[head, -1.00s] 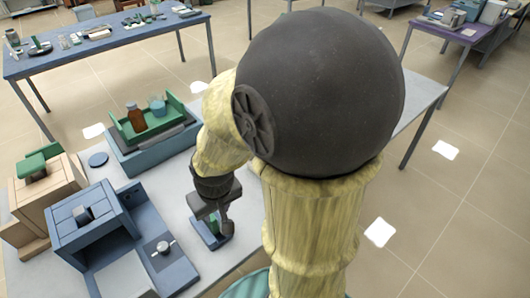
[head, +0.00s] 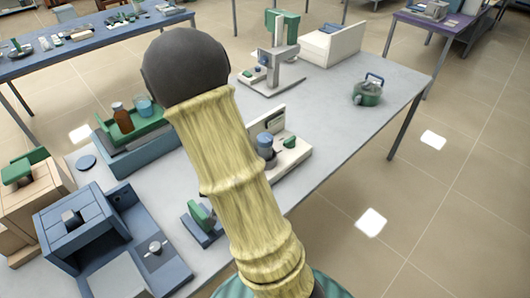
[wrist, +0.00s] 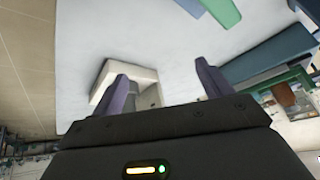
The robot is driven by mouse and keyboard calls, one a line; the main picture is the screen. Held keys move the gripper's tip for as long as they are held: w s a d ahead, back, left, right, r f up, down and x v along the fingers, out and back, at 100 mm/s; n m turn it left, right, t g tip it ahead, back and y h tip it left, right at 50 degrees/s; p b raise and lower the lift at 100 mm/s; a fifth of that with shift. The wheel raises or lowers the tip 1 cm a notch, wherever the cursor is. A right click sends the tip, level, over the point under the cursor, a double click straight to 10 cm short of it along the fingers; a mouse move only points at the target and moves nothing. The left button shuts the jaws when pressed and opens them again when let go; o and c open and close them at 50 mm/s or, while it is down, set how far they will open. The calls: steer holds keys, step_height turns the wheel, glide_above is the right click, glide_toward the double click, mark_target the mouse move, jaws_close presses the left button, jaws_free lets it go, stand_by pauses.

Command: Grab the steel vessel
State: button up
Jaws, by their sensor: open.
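My gripper (wrist: 164,85) is open in the wrist view, its two purple fingers wide apart with nothing between their tips. In the head view my arm hides it. No vessel is clearly marked as the steel one. A rounded green and grey pot with a handle (head: 368,92) stands near the table's far right edge. I cannot make out either in the wrist view.
The blue furnace (head: 75,222) and a tan furnace (head: 22,205) stand at left. A green tray (head: 151,131) holds a brown bottle (head: 122,117) and a beaker (head: 144,106). A white device (head: 290,155) stands mid-table. The grey tabletop (head: 340,125) is clear on the right.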

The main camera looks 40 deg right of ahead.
steer(key=d+f+m+t+h, duration=0.1)
steer(key=d+f+m+h, duration=0.3)
steer(key=d, duration=0.6)
steer(key=n+t+h, duration=0.4)
steer(key=t, duration=0.4)
glide_toward(266, 147)
steer(key=v, duration=0.2)
steer(key=shift+s+a+r+p, duration=0.15)
steer(key=shift+s+r+p, duration=0.15)
steer(key=shift+s+p, duration=0.05)
steer(key=b+x, duration=0.2)
steer(key=b, duration=0.2)
steer(key=b+x, duration=0.2)
steer(key=b, duration=0.1)
steer(key=b+x, duration=0.3)
steer(key=b, duration=0.1)
steer(key=shift+a+f+b, duration=0.1)
steer(key=shift+f+b, duration=0.15)
steer(key=shift+b, duration=0.1)
steer(key=b, duration=0.3)
steer(key=shift+w, duration=0.15)
